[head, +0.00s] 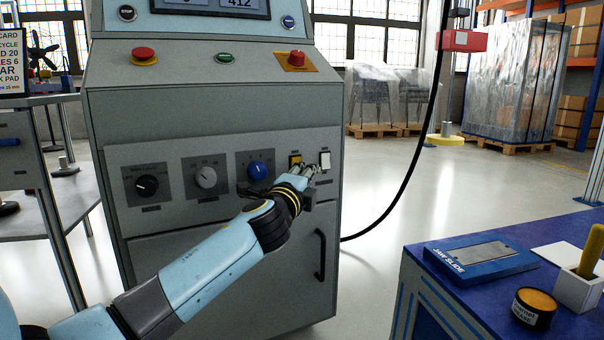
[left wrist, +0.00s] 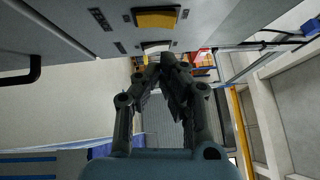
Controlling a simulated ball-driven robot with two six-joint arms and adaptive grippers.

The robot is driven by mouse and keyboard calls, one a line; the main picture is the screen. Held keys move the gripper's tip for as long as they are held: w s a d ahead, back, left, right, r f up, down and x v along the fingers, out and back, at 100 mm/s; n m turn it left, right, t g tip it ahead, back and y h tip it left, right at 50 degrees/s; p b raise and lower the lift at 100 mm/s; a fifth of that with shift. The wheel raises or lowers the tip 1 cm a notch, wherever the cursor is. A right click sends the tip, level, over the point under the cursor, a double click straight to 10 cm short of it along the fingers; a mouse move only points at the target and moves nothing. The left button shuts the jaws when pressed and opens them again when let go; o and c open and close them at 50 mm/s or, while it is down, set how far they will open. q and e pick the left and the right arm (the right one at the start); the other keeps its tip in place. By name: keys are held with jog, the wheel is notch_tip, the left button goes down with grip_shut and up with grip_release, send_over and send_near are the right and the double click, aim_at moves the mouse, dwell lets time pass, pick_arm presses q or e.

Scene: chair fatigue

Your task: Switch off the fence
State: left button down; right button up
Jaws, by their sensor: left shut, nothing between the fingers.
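The grey control cabinet (head: 215,105) stands ahead with a lower panel of knobs and two rocker switches. My right gripper is not in view.
Black (head: 147,185), grey (head: 206,177) and blue (head: 257,170) knobs lie left of the switches. Red buttons and a green one top the cabinet. A door handle (head: 320,254) and a hanging black cable are nearby. A blue bench (head: 430,262) stands at right.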

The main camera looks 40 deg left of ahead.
pick_arm(q)
jog(key=shift+w+a+r, duration=0.1)
jog(key=shift+w+a, duration=0.2)
jog(key=shift+a, duration=0.35)
jog(key=shift+w+a+r, duration=0.1)
jog(key=shift+w+a, duration=0.2)
jog(key=shift+a, duration=0.3)
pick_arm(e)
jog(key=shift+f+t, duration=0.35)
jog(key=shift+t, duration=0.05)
pick_arm(q)
jog(key=shift+w+a+r, duration=0.15)
jog(key=shift+a+r, duration=0.1)
jog(key=shift+f, duration=0.15)
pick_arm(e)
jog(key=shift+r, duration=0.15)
pick_arm(q)
jog(key=shift+d, duration=0.1)
